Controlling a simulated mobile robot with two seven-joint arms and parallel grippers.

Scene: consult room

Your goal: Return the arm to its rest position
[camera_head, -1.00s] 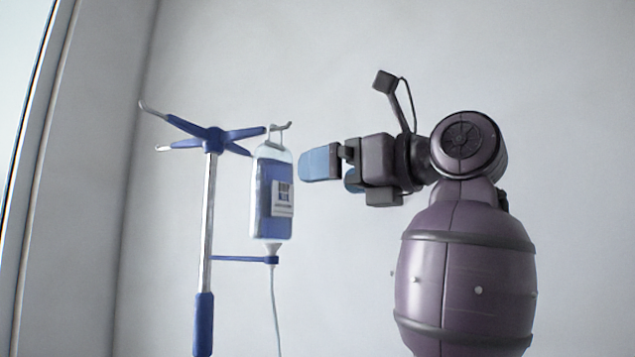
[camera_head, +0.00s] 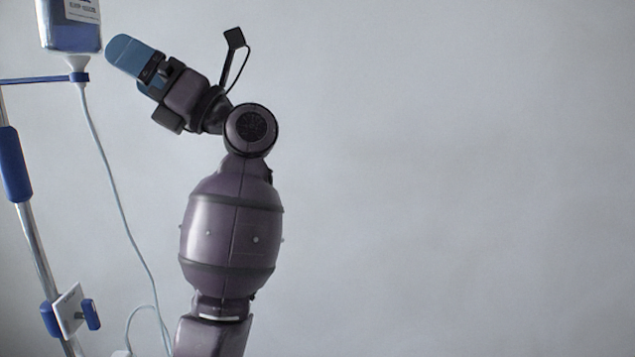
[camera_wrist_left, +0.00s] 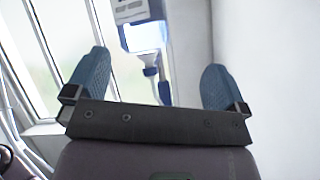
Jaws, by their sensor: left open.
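My left gripper (camera_head: 133,68) is raised in the upper left of the head view, its blue fingers pointing left and up. It is open and empty. In the left wrist view the two blue fingers (camera_wrist_left: 150,88) stand wide apart. The IV bag (camera_head: 72,30) with blue liquid hangs just left of the fingertips in the head view, cut off by the top edge. It also shows in the left wrist view (camera_wrist_left: 143,36), beyond and between the fingers, with a visible gap in front of it. My right gripper is not in view.
A metal IV pole (camera_head: 38,250) with blue fittings stands at the left. A thin tube (camera_head: 116,200) runs down from the bag, left of my arm. Window frames (camera_wrist_left: 50,45) show in the wrist view. The pale wall (camera_head: 450,180) to the right is clear.

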